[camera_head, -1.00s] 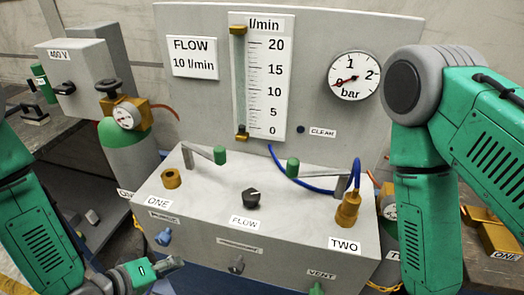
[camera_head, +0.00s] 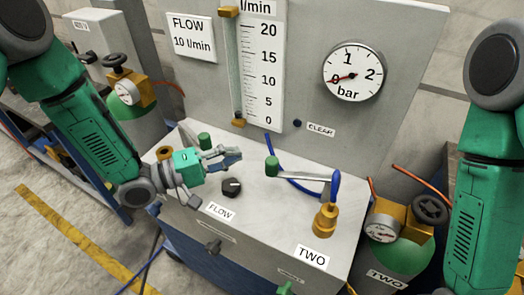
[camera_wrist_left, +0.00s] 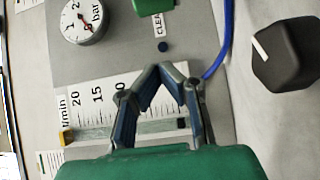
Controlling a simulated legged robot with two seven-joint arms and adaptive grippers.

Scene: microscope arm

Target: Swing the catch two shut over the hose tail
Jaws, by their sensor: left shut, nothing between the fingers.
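Catch two is a grey lever arm (camera_head: 303,176) with a green knob (camera_head: 271,166), on the console top in the head view. Its arm reaches from the knob to beside the brass fitting (camera_head: 325,221) marked TWO. The blue hose end (camera_head: 335,187) stands upright above that fitting. Whether the catch overlaps the hose tail is unclear. My left gripper (camera_head: 234,157) is shut and empty above the console, left of the green knob and apart from it. The left wrist view shows its fingertips (camera_wrist_left: 172,74) meeting. My right gripper is out of view.
The black FLOW knob (camera_head: 231,187) lies just below my left gripper. Another green knob (camera_head: 204,141) stands behind it, near port ONE's brass fitting (camera_head: 166,153). The upright panel (camera_head: 300,60) with gauge and flow tube rises behind. Blue hose (camera_head: 290,183) runs behind the catch.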

